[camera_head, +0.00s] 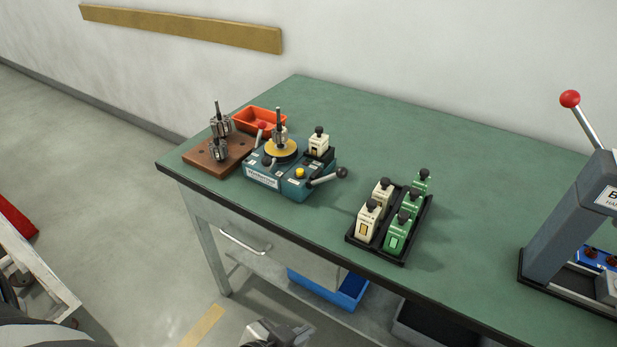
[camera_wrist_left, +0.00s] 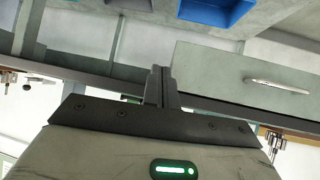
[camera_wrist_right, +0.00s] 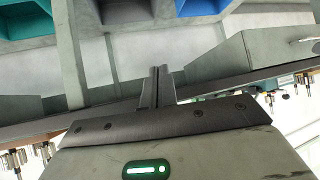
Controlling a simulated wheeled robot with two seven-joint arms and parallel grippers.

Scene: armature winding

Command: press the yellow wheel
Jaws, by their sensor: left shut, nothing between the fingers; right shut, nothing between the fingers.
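The yellow wheel (camera_head: 270,148) is a flat yellow disc on top of the blue-teal winding machine (camera_head: 290,188), near the table's left end. A metal armature with an upright shaft (camera_head: 280,131) stands at the wheel's middle. A small yellow button (camera_head: 300,173) is on the machine's front. My left gripper (camera_head: 296,334) is at the bottom edge of the head view, in front of and below the table, far from the wheel; its shut, empty fingers show in the left wrist view (camera_wrist_left: 160,86). My right gripper (camera_wrist_right: 157,87) is shut and empty in its wrist view, outside the head view.
A black rack (camera_head: 372,251) holds cream and green modules. A lever press (camera_head: 570,215) stands at right. A drawer handle (camera_head: 243,242) juts from the table front. The table's back middle is clear.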

